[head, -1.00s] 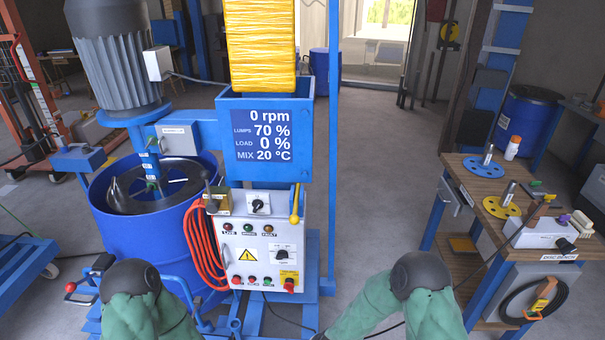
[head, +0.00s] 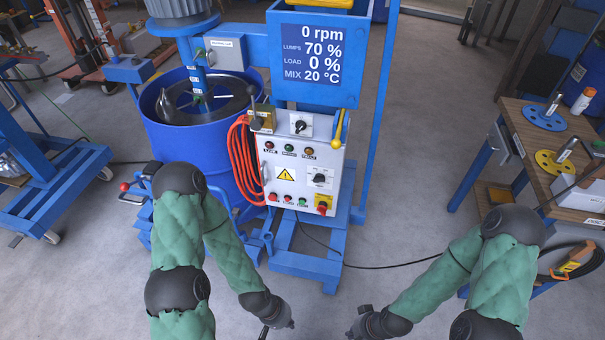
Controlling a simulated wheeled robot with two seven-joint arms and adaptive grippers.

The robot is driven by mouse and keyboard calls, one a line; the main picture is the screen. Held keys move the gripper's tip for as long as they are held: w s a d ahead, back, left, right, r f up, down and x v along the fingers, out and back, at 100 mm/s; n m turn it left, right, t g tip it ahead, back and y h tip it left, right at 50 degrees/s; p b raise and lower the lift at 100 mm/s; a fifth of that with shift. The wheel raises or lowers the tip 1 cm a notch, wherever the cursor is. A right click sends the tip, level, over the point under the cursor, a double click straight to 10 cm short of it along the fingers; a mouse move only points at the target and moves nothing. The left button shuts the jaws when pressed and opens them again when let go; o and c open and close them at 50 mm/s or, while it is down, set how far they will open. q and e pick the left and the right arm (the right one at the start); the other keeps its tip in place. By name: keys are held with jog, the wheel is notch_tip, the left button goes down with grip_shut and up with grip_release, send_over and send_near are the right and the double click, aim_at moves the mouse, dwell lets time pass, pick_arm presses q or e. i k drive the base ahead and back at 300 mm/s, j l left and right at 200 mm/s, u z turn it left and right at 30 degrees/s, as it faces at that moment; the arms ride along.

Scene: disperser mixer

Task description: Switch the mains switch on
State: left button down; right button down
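The white control panel (head: 300,175) stands on the blue mixer frame. A red knob on a yellow plate (head: 322,206) sits at its lower right. A black rotary knob (head: 319,179) is above it, and another black knob (head: 300,126) is on the upper box. Their labels are too small to read, so I cannot tell which is the mains switch. My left gripper (head: 264,334) is at the bottom edge, below and in front of the panel. My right gripper (head: 351,335) is also there, to its right. Both are apart from the panel, and their fingers are mostly out of frame.
The display (head: 311,54) reads 0 rpm. An orange hose (head: 243,160) hangs at the panel's left, beside the blue drum (head: 170,135). A wooden workbench (head: 520,120) stands at right. The floor between panel and bench is clear except for a black cable.

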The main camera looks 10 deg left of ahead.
aim_at(323, 210)
jog(key=i+j+u, duration=0.1)
jog(key=j, duration=0.25)
jog(key=i+j, duration=0.15)
jog(key=j, duration=0.15)
jog(key=i+j+u, duration=0.15)
jog(key=j, duration=0.2)
jog(key=i+j+u, duration=0.1)
jog(key=j, duration=0.25)
